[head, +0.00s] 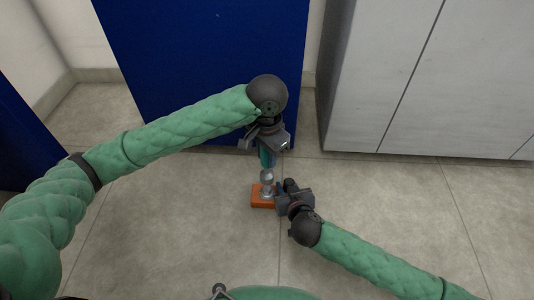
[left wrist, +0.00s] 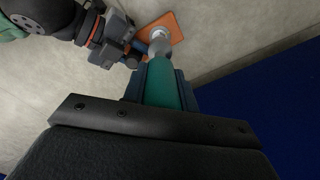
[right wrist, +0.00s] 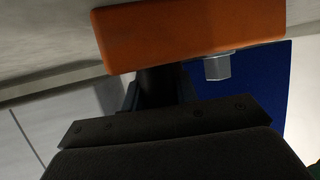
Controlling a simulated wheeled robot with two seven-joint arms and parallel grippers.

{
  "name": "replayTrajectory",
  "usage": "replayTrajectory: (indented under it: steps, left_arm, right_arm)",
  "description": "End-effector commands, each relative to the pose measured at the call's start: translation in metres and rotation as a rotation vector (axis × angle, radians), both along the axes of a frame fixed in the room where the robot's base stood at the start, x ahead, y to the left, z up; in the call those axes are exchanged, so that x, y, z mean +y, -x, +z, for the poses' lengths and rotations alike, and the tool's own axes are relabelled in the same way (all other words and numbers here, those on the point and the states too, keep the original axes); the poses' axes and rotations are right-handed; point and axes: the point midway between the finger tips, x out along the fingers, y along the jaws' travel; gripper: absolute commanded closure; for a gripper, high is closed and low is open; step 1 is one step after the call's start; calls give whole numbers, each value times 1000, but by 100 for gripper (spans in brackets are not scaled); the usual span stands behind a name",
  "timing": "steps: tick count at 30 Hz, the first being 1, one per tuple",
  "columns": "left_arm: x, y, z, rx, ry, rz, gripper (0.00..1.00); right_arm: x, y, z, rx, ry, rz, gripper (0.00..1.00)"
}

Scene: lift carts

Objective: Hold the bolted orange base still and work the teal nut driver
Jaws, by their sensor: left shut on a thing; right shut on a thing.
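The orange base (head: 257,196) is a flat block low in the middle of the head view, and it also shows in the left wrist view (left wrist: 174,24). My left gripper (head: 265,148) is shut on the teal nut driver (left wrist: 163,84), above the base. The driver's silver socket end (head: 267,177) points down at the base's bolt area; whether it is seated on the nut I cannot tell. My right gripper (head: 278,196) is shut on the base's right side. In the right wrist view the base (right wrist: 190,32) spans the top, with a grey hex piece (right wrist: 217,67) against it.
A blue panel (head: 200,70) stands behind my left gripper, and a light grey cabinet (head: 430,80) stands at the back right. The tiled floor (head: 180,220) is clear around the base, to the left and right.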

Motion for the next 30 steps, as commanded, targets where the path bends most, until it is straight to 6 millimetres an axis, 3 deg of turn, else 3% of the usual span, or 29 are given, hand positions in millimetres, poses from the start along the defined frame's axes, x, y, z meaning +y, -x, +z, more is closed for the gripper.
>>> replayTrajectory:
  steps: [6, 14, 15, 18, 30]
  left_arm:
    - [-1, 0, 0, 0, 1, 201, 100]
    - [0, 0, 1, -2, 1, 227, 100]
    - [0, 0, 1, -2, 1, 227, 100]
    - [0, 0, 1, -2, 1, 226, 100]
    - [0, 0, 1, -2, 1, 225, 100]
  right_arm:
    - [0, 0, 0, 0, 0, 0, 100]
    - [0, 0, 0, 0, 0, 0, 100]
    - [0, 0, 0, 0, 0, 0, 65]
    - [0, 0, 0, 0, 0, 0, 45]
    - [-1, 4, 1, 1, 0, 0, 45]
